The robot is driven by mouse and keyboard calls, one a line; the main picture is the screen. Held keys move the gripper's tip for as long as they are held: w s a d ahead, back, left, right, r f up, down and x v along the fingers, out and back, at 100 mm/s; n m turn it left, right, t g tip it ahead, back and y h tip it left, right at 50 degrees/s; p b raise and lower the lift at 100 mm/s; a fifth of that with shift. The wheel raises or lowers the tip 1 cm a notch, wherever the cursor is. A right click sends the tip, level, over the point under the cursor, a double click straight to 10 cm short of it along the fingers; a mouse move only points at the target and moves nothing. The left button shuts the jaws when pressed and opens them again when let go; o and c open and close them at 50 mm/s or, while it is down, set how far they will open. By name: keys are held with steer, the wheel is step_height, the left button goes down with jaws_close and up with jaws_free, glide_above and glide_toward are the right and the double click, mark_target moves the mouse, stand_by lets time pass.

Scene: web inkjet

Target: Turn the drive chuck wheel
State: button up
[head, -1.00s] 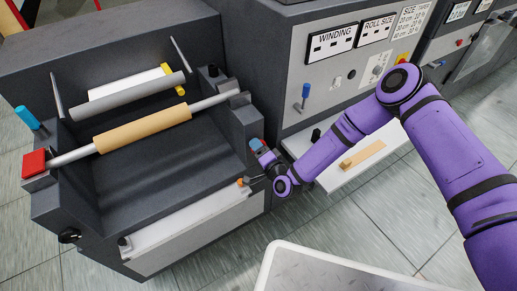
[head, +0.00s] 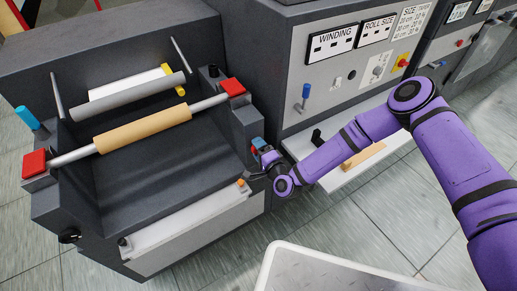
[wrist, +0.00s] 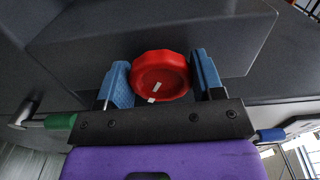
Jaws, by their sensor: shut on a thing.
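The drive chuck wheel, a red scalloped knob (wrist: 160,76) with small white marks, shows in the wrist view on a dark grey machine face. My gripper (wrist: 161,80) is shut on it, with one blue finger on each side of its rim. In the head view my gripper (head: 264,152) is at the right side of the dark machine, low near its front corner. The wheel itself cannot be made out in the head view.
The machine carries a tan roll (head: 143,130) on a shaft between a left red block (head: 35,163) and a right red block (head: 232,87). A white shelf (head: 330,180) with a wooden piece lies under my arm. A pale-rimmed surface (head: 335,277) is at the front.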

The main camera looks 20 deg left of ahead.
steer(key=o, duration=0.9)
steer(key=v, duration=1.1)
steer(key=shift+w, duration=0.1)
